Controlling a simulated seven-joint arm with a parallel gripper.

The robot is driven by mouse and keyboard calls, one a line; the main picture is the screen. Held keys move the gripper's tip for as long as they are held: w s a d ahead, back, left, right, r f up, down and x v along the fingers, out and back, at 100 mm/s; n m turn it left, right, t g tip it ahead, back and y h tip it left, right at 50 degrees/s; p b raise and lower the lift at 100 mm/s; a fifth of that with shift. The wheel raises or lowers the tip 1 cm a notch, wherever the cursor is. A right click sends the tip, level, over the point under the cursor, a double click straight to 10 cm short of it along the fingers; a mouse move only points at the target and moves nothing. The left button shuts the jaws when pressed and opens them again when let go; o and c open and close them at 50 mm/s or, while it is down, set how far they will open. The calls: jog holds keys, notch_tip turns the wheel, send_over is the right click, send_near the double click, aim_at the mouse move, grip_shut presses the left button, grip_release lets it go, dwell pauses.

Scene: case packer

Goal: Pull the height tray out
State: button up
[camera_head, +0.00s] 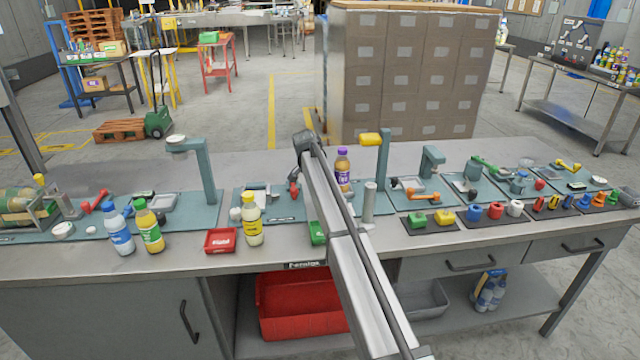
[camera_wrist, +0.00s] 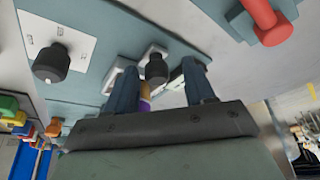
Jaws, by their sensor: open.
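My gripper (camera_wrist: 160,66) is open in the wrist view, its two blue-grey fingers apart. A black knob (camera_wrist: 155,68) on a white plate shows between the fingers; I cannot tell whether they touch it. A second black knob (camera_wrist: 50,64) on a white plate (camera_wrist: 78,45) is to the left. Both plates are on a blue-grey panel (camera_wrist: 105,25). No part is clearly recognisable as the height tray, and I cannot tell which knob belongs to it. In the head view my arm covers the middle of the bench and the gripper's fingers do not show.
A purple-capped bottle (camera_head: 342,170) stands just right of my arm. A grey-blue post (camera_head: 384,165) with a yellow head rises beyond it. A red lever (camera_head: 293,187) is left of my arm. A yellow-capped bottle (camera_head: 251,222) and a red tray (camera_head: 220,240) are nearer the front edge.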

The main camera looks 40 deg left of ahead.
jog(key=v, duration=1.4)
jog(key=shift+f, duration=0.15)
